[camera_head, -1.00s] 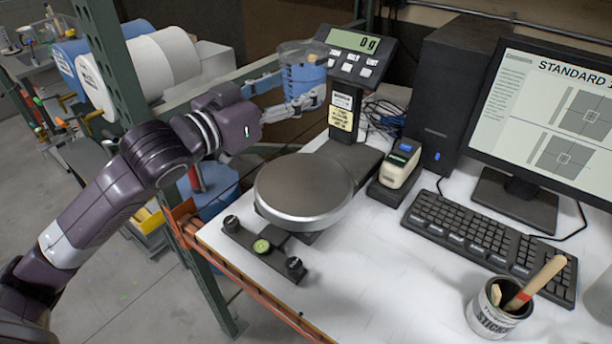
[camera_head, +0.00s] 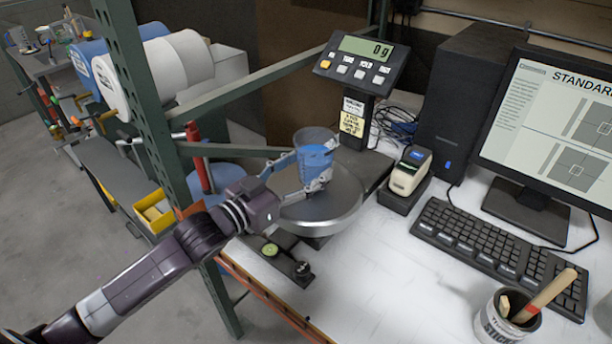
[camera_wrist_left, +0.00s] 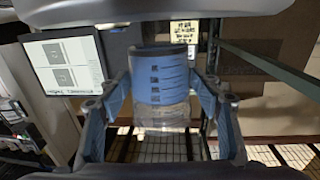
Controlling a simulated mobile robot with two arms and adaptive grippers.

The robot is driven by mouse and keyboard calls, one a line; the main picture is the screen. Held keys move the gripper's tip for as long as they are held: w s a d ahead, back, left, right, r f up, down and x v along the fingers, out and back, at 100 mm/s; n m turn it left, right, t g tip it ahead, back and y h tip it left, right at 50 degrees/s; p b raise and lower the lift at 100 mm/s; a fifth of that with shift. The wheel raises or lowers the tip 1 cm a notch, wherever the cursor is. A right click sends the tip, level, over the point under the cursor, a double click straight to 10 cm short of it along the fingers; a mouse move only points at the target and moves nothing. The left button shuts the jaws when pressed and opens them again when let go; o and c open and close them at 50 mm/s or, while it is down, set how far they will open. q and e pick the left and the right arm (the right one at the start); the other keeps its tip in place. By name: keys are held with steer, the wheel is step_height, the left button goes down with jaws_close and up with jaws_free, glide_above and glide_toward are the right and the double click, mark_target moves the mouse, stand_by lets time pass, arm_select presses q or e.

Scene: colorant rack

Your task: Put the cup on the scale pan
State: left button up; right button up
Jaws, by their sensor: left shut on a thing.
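The cup (camera_head: 315,158) is clear with a blue band or blue contents. My left gripper (camera_head: 308,176) is shut on it and holds it upright over the scale pan (camera_head: 335,205). The cup also shows between the blue fingers in the left wrist view (camera_wrist_left: 161,85). The pan is a round silver disc on the bench scale. From the head view I cannot tell whether the cup's bottom touches the pan. The scale display (camera_head: 364,48) reads 0 g. My right gripper is not in view.
A green rack post (camera_head: 150,110) and rail stand close to my left arm. A small label device (camera_head: 408,172), keyboard (camera_head: 500,245), monitor (camera_head: 560,125) and can of stir sticks (camera_head: 508,318) stand right of the scale. The white table is clear in front.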

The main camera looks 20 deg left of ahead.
arm_select(q)
steer(key=shift+f, duration=1.25)
steer(key=shift+f, duration=0.2)
steer(key=o, duration=1.5)
steer(key=shift+r, duration=0.1)
steer(key=b+v, duration=0.2)
steer(key=v, duration=1)
